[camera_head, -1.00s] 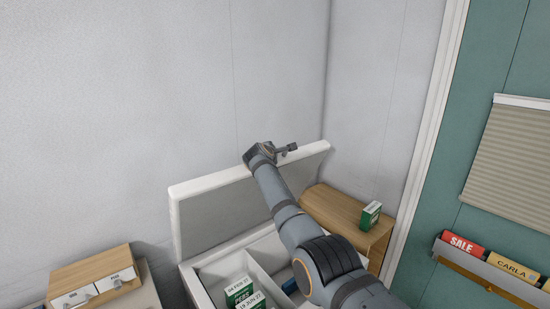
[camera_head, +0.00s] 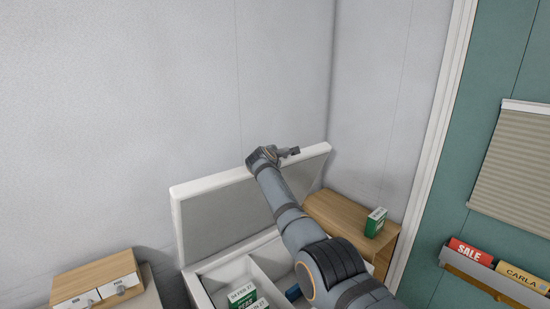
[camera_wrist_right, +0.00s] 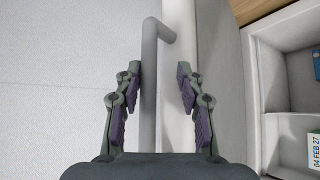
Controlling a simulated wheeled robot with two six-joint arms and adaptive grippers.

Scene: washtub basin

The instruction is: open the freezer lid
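The freezer lid (camera_head: 215,218) stands raised, tilted up above the white freezer (camera_head: 205,298), and its inner grey panel shows in the head view. My right arm reaches up across the opening to the lid's top edge. My right gripper (camera_head: 289,152) is at that edge, small and partly hidden in the head view. In the right wrist view my right gripper (camera_wrist_right: 158,85) is open, with its fingers on either side of the grey bar handle (camera_wrist_right: 149,75). The left finger is close to the bar; a gap shows on the right. My left gripper is not in view.
Inside the freezer are dividers and green-and-white boxes (camera_head: 243,295). A wooden cabinet (camera_head: 335,215) with a green box (camera_head: 375,222) stands right of it. A wooden drawer unit (camera_head: 95,278) is at lower left. Walls stand close behind the lid.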

